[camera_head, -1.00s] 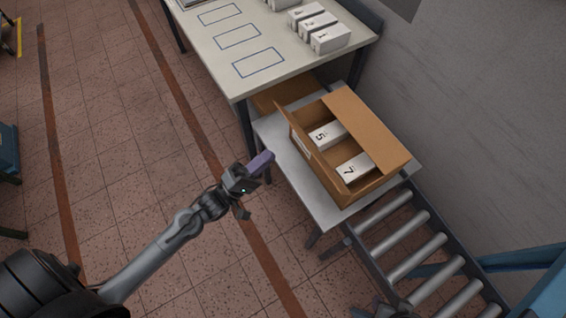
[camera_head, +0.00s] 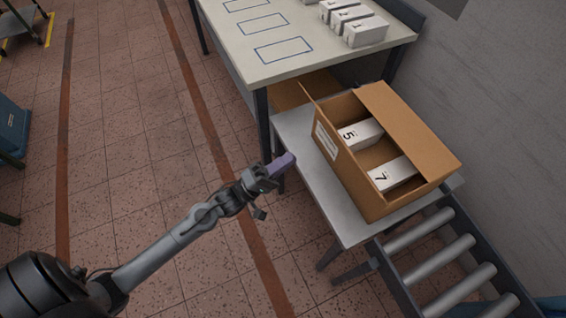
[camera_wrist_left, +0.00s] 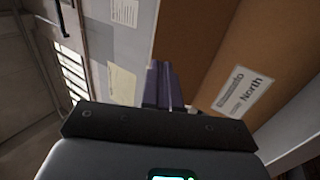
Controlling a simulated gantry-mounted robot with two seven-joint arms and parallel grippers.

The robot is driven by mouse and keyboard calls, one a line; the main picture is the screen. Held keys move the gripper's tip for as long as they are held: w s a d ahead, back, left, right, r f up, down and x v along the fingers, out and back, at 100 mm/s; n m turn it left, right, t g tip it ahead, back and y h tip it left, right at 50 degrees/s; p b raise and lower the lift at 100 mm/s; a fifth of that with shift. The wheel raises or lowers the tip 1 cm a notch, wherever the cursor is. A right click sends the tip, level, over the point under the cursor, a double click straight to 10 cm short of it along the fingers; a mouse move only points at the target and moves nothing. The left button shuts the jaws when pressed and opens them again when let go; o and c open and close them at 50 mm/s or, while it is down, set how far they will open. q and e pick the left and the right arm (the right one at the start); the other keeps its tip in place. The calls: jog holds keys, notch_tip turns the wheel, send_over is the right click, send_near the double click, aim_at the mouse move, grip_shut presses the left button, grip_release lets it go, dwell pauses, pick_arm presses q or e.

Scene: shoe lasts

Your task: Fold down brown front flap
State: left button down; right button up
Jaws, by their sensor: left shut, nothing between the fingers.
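An open brown cardboard box (camera_head: 372,190) stands on a grey side table, with a white label on its left-facing wall. I cannot tell which flap is the front one. My left gripper (camera_head: 284,163), with purple fingers, is shut and empty, left of the box and apart from it. In the left wrist view its fingers (camera_wrist_left: 163,84) point past brown cardboard (camera_wrist_left: 205,50) with a label reading "North". My right gripper is out of view.
White blocks marked 5 (camera_head: 361,134) and 7 (camera_head: 393,174) lie inside the box. The grey side table (camera_head: 345,222) borders a roller conveyor (camera_head: 440,255). A larger worktable (camera_head: 290,65) stands behind, holding white blocks.

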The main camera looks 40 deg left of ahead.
pick_arm(q)
jog(key=b+x, duration=0.2)
jog(key=x, duration=0.9)
jog(key=shift+d, duration=0.1)
